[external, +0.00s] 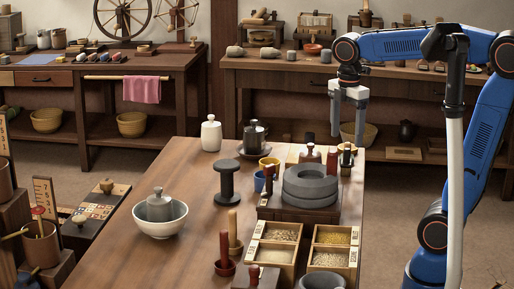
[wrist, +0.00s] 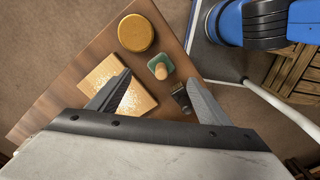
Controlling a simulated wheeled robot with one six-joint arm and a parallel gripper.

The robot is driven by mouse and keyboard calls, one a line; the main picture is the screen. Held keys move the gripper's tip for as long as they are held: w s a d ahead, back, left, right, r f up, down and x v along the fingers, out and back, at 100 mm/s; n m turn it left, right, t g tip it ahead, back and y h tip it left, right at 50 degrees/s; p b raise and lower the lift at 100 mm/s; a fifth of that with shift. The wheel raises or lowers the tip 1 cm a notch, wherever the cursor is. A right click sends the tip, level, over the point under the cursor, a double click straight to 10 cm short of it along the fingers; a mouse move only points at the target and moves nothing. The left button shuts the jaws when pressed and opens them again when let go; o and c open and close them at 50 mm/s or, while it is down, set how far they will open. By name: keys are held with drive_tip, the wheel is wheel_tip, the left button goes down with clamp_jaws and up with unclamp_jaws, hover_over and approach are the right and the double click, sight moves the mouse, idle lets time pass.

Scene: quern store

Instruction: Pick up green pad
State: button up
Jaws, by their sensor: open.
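The green pad (wrist: 154,62) shows in the wrist view as a small dark-green square with a light wooden knob on it, near the table's edge. It lies between and a little beyond my open fingertips in that view, with nothing held. In the external view my gripper (external: 347,138) points down above the far right corner of the table, with its fingers apart. I cannot clearly make out the green pad in the external view among the small items there.
Beside the pad lie a speckled tan board (wrist: 112,78), a round yellow-topped object (wrist: 135,33) and a small dark object (wrist: 182,98). Dark stacked stone rings (external: 310,186) stand near the gripper on the table (external: 185,220). A white bowl (external: 160,222) stands farther left.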

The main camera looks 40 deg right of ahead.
sight(348, 143)
drive_tip(key=shift+s+d+f, duration=0.1)
drive_tip(key=shift+f, duration=1.45)
drive_tip(key=shift+d+f, duration=0.1)
drive_tip(key=shift+f, duration=1.45)
drive_tip(key=shift+c, duration=0.4)
drive_tip(key=c, duration=1.1)
